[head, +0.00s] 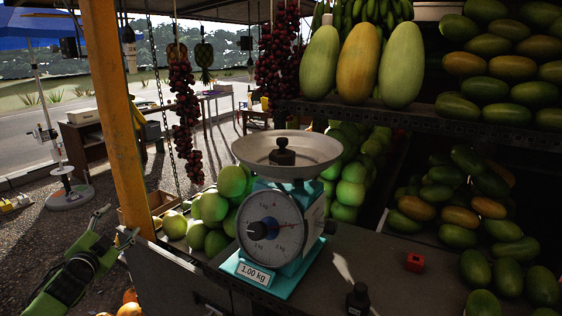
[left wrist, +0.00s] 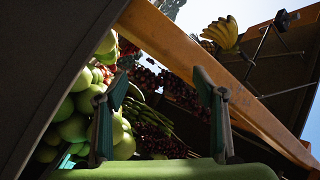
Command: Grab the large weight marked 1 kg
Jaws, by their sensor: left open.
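A dark weight (head: 283,152) stands upright in the pan of the teal scale (head: 285,225). A second dark weight (head: 358,299) stands on the counter in front of the scale, near the picture's bottom edge. I cannot read a mark on either weight. The scale's label reads 1.00 kg. My left gripper (head: 116,226) is open and empty, left of the orange post and well apart from both weights. Its spread fingers also show in the left wrist view (left wrist: 160,115), with no weight between them. My right gripper is not in view.
An orange post (head: 117,120) stands between my left gripper and the scale. Green round fruit (head: 212,212) is heaped left of the scale. A small red cube (head: 415,262) lies on the counter to the right. Melons (head: 358,60) stand on a shelf above.

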